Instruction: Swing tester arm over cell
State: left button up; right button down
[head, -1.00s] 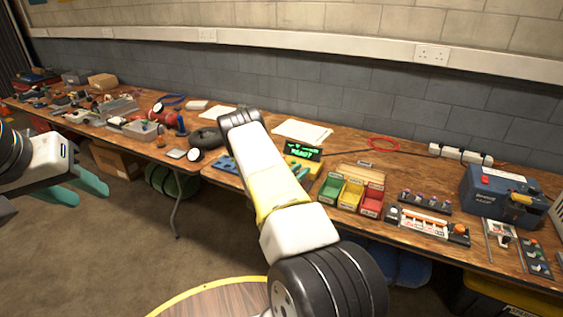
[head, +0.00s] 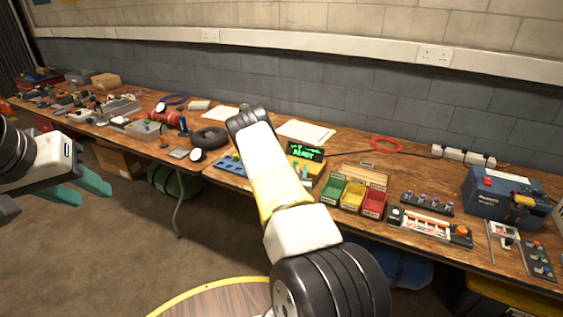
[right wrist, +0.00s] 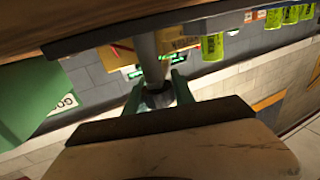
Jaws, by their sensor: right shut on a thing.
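The tester, a yellow unit (head: 313,166) with a dark display (head: 304,151) showing green text that seems to read READY, stands mid-bench in the head view. My right arm covers its left side. In the right wrist view, my right gripper (right wrist: 158,93) has its green fingers shut on the dark end of a grey post (right wrist: 149,58), which seems to be part of the tester arm. I cannot tell whether it lies over a cell. Several yellow-green cells (right wrist: 213,46) show at the upper right there. My left gripper (head: 93,190) is open and empty, left of the bench.
Green (head: 332,189), yellow (head: 352,195) and red bins (head: 373,202) stand right of the tester. A blue power box (head: 495,195) is at the right.

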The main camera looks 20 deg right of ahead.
jog(key=shift+a+y, duration=0.1)
jog(key=shift+y, duration=0.2)
jog(key=c, duration=1.1)
grip_release()
jog(key=shift+o, duration=0.2)
jog(key=shift+v, duration=3.85)
jog(key=shift+f, duration=0.1)
